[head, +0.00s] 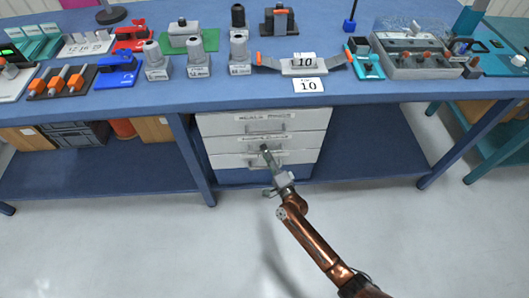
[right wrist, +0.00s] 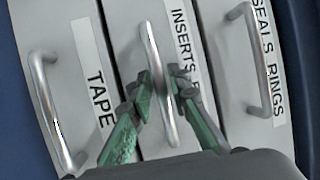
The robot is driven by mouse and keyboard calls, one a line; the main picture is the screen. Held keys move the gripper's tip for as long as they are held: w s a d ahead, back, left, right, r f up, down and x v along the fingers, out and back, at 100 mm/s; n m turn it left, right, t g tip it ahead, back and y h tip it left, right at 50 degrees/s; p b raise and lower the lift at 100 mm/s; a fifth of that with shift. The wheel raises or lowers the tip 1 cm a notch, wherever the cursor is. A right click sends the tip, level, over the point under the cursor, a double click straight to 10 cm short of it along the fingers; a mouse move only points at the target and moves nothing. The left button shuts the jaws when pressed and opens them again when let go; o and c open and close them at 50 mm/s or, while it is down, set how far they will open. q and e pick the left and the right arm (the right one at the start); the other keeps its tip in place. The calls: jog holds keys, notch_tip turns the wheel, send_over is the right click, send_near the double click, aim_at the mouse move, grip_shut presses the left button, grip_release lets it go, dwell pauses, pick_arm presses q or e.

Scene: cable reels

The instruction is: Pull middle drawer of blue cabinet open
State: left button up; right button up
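The blue cabinet is the blue workbench unit with white drawers. Its middle drawer (head: 300,142) looks flush with the others. In the right wrist view the middle drawer (right wrist: 132,30) is labelled INSERTS, partly hidden by a finger, and has a metal bar handle (right wrist: 152,45). My right gripper (head: 266,152) reaches the drawer front; in the wrist view the right gripper (right wrist: 161,82) has its green-padded fingers close on both sides of the bar and looks shut on it. My left gripper is not in view.
The TAPE drawer (right wrist: 65,20) and the SEALS RINGS drawer (right wrist: 225,60) lie either side, with handles of their own. The blue workbench (head: 220,98) carries several fixtures above. Grey floor (head: 150,250) in front is clear.

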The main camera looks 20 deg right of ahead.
grip_shut()
jog(key=shift+s, duration=0.1)
dwell(0.5)
